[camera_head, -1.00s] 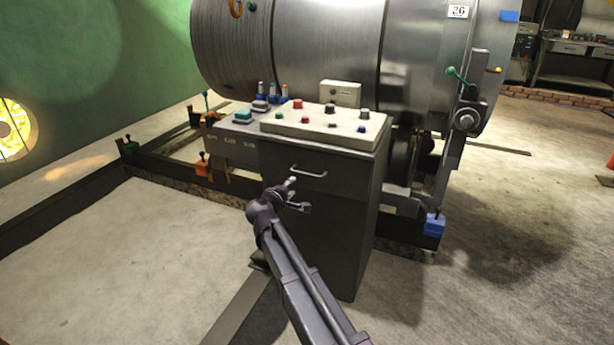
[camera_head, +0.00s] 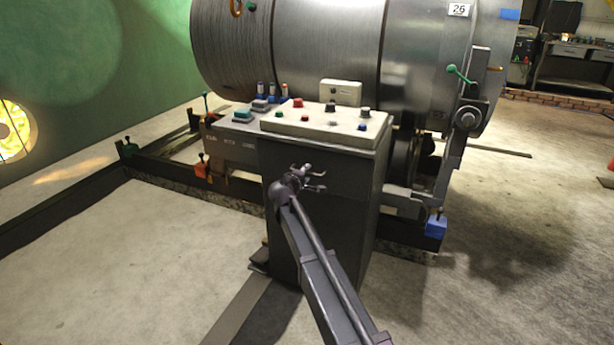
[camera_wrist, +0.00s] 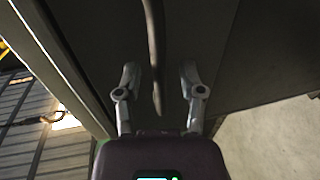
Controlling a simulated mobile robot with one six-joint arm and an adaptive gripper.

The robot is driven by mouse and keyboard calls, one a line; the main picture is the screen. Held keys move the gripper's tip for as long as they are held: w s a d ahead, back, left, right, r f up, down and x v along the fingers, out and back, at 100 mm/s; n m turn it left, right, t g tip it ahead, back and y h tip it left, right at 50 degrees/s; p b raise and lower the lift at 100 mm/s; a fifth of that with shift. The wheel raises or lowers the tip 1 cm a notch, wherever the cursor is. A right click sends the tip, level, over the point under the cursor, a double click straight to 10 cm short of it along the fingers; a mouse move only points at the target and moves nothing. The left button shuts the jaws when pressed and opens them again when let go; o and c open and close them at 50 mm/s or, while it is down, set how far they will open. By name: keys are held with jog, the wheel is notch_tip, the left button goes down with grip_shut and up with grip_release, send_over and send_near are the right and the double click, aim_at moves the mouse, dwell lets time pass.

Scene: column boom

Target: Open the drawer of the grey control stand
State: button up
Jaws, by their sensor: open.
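The grey control stand (camera_head: 345,240) stands in the middle of the head view, under a sloping button panel. Its drawer (camera_head: 350,180) looks shut, with its front flush with the stand. My gripper (camera_head: 314,178) is at the drawer front and hides the handle in the head view. In the wrist view the handle (camera_wrist: 155,55) is a thin bar running from the top edge to between my two fingers. There my gripper (camera_wrist: 158,78) is open, with a finger on each side of the bar and visible gaps to it.
A big steel drum (camera_head: 320,45) lies behind the stand. The cream button panel (camera_head: 325,127) overhangs above the drawer. A blue block (camera_head: 435,227) is at the right on the dark frame. The floor in front (camera_head: 130,260) is clear.

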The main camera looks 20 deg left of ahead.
jog(key=shift+w, duration=0.35)
grip_shut()
jog(key=shift+s, duration=0.2)
